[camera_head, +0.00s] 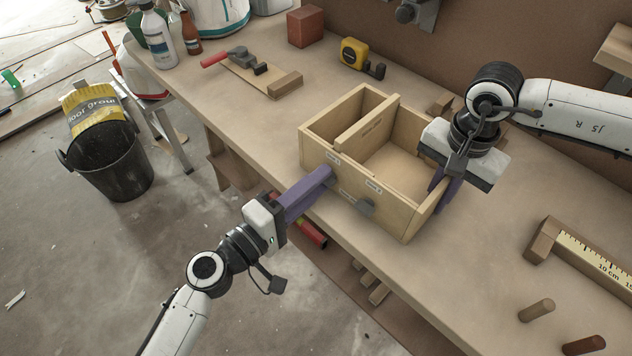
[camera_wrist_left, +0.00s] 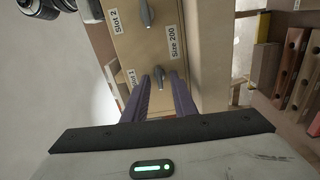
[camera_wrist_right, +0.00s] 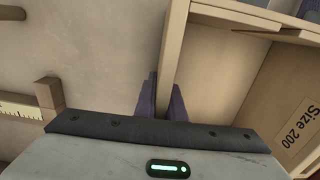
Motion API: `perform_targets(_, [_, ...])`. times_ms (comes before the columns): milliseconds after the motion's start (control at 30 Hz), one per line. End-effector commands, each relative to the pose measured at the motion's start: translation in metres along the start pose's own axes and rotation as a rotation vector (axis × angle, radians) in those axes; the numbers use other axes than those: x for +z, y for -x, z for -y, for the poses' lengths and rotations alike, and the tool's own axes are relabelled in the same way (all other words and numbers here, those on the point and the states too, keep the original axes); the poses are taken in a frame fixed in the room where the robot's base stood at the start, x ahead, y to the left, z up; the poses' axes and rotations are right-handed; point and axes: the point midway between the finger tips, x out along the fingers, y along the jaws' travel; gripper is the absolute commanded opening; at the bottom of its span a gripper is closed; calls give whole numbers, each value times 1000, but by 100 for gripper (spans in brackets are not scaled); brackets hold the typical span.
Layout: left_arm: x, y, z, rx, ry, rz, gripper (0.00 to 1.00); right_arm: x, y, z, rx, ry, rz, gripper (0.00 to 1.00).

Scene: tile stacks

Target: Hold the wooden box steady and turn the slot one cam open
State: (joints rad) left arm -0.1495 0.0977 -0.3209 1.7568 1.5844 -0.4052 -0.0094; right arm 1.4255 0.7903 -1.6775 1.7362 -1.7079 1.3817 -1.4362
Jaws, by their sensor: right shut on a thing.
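The open wooden box (camera_head: 400,203) stands on the workbench, with a divider across its inside. Its front panel (camera_wrist_left: 187,60) has Slot 1 and Slot 2 labels and a grey cam for each slot. The slot two cam (camera_head: 365,207) is uncovered. The slot one cam (camera_wrist_left: 158,75) lies between the purple fingertips of my left gripper (camera_wrist_left: 160,82). These fingers are apart, with a gap around the cam; the head view mostly hides it behind the left gripper (camera_head: 327,173). My right gripper (camera_head: 440,190) is shut on the box's right wall (camera_wrist_right: 173,60), one finger on each side.
A measuring strip with a wooden end block (camera_head: 542,240) and dowel pegs (camera_head: 536,310) lie right of the box. Behind are a yellow tape measure (camera_head: 356,54), a red block (camera_head: 306,26) and a clamp board (camera_head: 262,80).

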Motion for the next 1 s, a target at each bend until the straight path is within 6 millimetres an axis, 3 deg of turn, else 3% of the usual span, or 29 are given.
perform_targets(133, [1,3,0,-1,1,2,25,-1,1,0,-1,-2,-3,0])
perform_targets(267, [1,18,1,-3,2,1,25,-1,1,0,-1,-2,-3,0])
perform_targets(700, [0,104,1,-2,2,0,25,-1,1,0,-1,-2,-3,0])
perform_targets(1000, [0,120,0,0,-1,0,25,-1,1,1,-2,-1,-3,0])
